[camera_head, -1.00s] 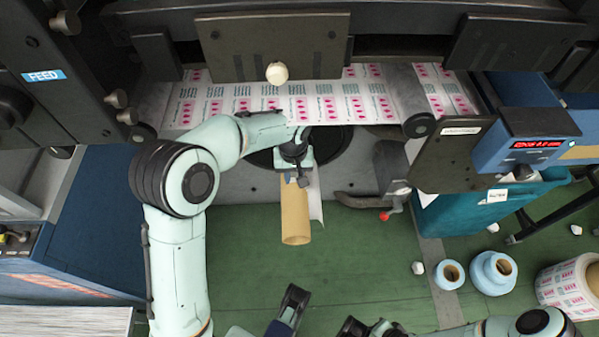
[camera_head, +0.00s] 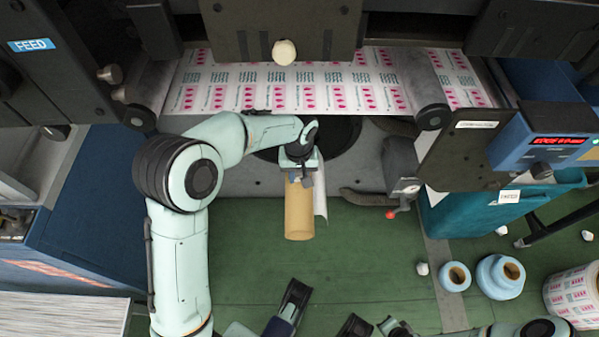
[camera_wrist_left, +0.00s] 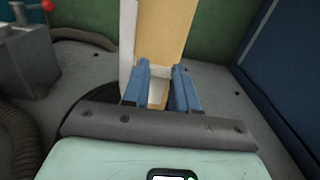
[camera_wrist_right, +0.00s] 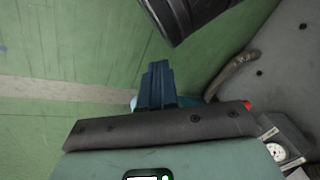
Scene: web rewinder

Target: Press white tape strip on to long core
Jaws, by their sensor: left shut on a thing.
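The long core is a brown cardboard tube (camera_head: 299,212) below the web in the head view. My left gripper (camera_head: 300,178) is shut on its upper end, and the tube points down the picture. In the left wrist view the blue fingers of the left gripper (camera_wrist_left: 160,85) straddle the wall of the core (camera_wrist_left: 165,35). A white strip (camera_head: 320,195) lies along the core's right side; I cannot tell whether it is stuck down. A pale strip (camera_wrist_left: 127,40) also shows beside the core in the left wrist view. My right gripper's blue fingers (camera_wrist_right: 157,78) are together and empty.
The printed web (camera_head: 290,85) crosses above, ending near a dark roller (camera_head: 432,117). A lever with a red knob (camera_head: 391,214) is right of the core. Blue rolls (camera_head: 500,277) and a printed roll (camera_head: 573,295) stand on the green floor. A teal bin (camera_head: 470,212) is at right.

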